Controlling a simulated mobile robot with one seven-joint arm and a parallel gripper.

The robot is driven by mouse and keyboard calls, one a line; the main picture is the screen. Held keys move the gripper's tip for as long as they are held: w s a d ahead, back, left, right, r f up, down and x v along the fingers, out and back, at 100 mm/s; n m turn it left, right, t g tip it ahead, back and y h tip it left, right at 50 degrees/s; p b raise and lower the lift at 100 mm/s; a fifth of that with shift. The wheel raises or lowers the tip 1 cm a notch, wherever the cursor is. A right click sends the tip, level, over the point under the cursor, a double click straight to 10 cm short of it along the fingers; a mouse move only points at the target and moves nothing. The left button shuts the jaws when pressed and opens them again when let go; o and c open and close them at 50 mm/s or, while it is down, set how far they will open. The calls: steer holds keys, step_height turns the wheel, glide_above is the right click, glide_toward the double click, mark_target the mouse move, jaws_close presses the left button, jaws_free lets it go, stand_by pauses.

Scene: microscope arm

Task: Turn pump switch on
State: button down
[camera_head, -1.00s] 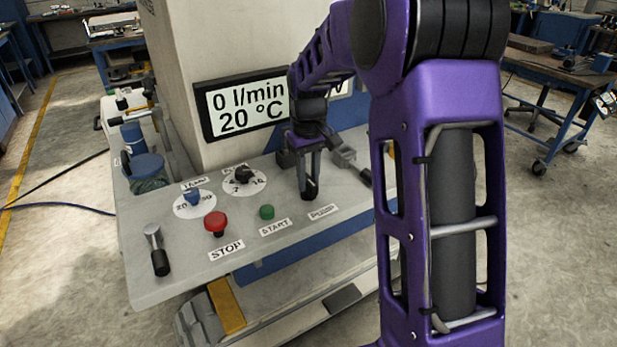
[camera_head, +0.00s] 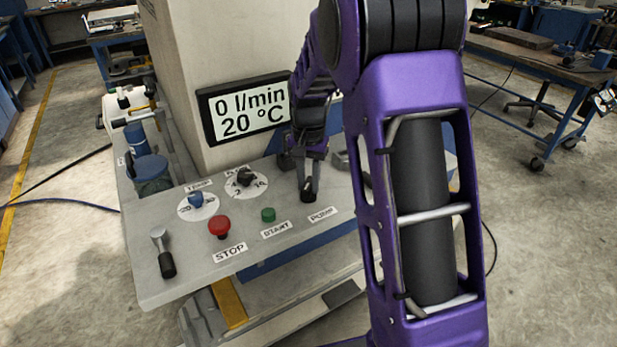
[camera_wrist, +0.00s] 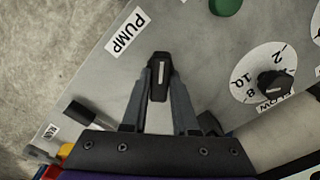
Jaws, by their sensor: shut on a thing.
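The pump switch (camera_wrist: 159,77) is a black knob with a white line on the grey panel, beside the label PUMP (camera_wrist: 127,32). In the wrist view my gripper (camera_wrist: 159,72) has its two fingers closed on the knob from both sides. The white line runs roughly along the finger direction. In the head view my gripper (camera_head: 308,190) reaches down onto the panel just above the PUMP label (camera_head: 322,214), and the fingers partly hide the knob. The display (camera_head: 245,107) reads 0 l/min and 20 °C.
A green START button (camera_head: 268,214), a red STOP button (camera_head: 220,226), a blue temperature knob (camera_head: 196,200) and a black flow knob (camera_head: 245,177) stand left of my gripper. A lever (camera_head: 163,254) is at the panel's left end.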

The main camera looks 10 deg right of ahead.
mark_target(308, 183)
steer(key=m+p, duration=0.1)
steer(key=m, duration=0.3)
steer(key=shift+r+m+p, duration=0.15)
steer(key=shift+m+p, duration=0.15)
steer(key=shift+p, duration=0.1)
steer(key=shift+m+p, duration=0.7)
steer(key=shift+m, duration=1.1)
steer(key=c, duration=0.7)
jaws_free()
step_height(308, 183, up, 17)
steer(key=shift+r+p, duration=0.1)
steer(key=shift+p, duration=0.5)
